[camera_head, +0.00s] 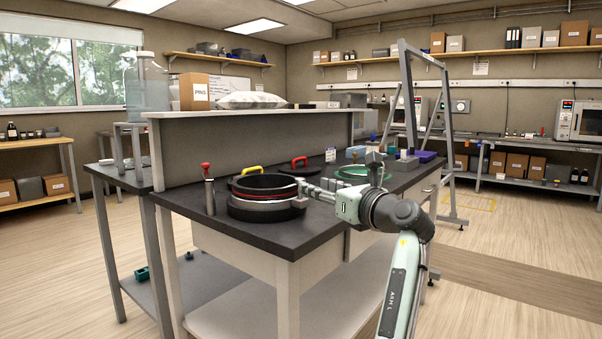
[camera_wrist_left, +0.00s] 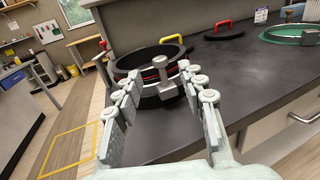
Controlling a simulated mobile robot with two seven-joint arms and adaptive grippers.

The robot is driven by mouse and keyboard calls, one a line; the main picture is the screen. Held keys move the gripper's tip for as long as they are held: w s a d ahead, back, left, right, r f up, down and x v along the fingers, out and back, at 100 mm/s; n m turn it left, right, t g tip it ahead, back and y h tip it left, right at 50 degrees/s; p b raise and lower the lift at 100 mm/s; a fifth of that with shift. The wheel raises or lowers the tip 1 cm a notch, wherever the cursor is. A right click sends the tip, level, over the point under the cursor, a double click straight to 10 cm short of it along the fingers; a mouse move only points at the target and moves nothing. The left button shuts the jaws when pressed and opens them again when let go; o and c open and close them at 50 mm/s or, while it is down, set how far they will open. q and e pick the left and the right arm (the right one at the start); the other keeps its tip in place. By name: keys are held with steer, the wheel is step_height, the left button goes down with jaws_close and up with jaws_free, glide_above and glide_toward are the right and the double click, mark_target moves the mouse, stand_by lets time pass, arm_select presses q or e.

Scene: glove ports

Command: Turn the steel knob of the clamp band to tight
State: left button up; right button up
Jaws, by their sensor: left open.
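A black round port ring (camera_head: 262,186) with a red band line stands on the dark bench top near its front left corner. In the left wrist view the steel knob (camera_wrist_left: 160,62) stands upright on a grey block (camera_wrist_left: 167,90) on the ring's near side. My left gripper (camera_head: 307,187) reaches in from the right in the head view, beside the ring. Its two fingers are spread in the left wrist view (camera_wrist_left: 160,74), with the knob in the gap between or just beyond the tips. Contact cannot be told. In the head view the fingers largely hide the knob.
A red-topped steel post (camera_head: 209,188) stands left of the ring. A yellow handle (camera_head: 250,169) is behind it. A black lid with a red handle (camera_head: 299,163) and a green ring (camera_head: 352,173) lie farther back. A raised shelf (camera_head: 240,113) closes the bench's rear.

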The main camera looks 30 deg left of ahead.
mark_target(300, 180)
arm_select(q)
steer(key=x, duration=0.7)
steer(key=shift+w+a, duration=0.15)
steer(key=shift+a, duration=0.1)
jaws_close()
